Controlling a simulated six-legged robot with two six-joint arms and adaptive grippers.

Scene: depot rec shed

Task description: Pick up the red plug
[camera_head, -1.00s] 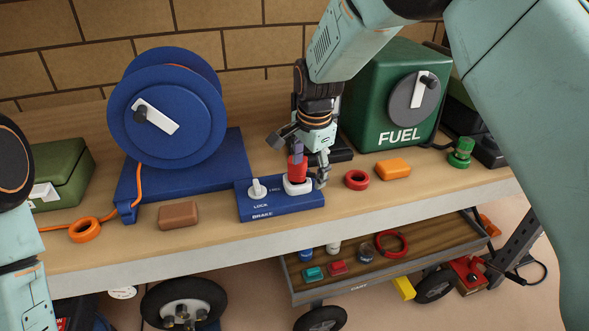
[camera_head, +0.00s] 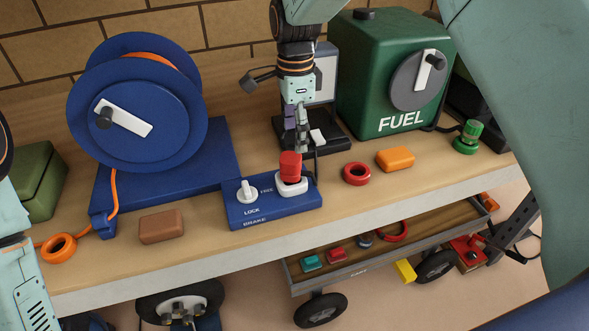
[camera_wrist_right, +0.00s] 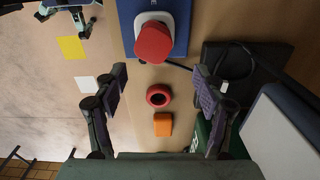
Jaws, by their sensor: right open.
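The red plug (camera_head: 290,165) sits upright in a white socket (camera_head: 292,188) on the blue brake box (camera_head: 262,211), near the bench's front edge. My right gripper (camera_head: 302,147) is above and slightly behind the plug. In the right wrist view, its jaws (camera_wrist_right: 160,78) are spread wide and empty. The plug (camera_wrist_right: 153,42) lies beyond the fingertips there, towards the top, not between them. My left arm shows at the left edge of the head view, its gripper out of frame. What looks like my left gripper (camera_wrist_right: 66,16) shows small at the wrist view's top left.
A white lever (camera_head: 246,191) stands beside the plug. A red ring (camera_head: 356,174) and an orange block (camera_head: 395,159) lie to the right. A dark-based stand (camera_head: 325,90) is behind. The blue reel (camera_head: 140,115) is left, the green fuel tank (camera_head: 385,75) right.

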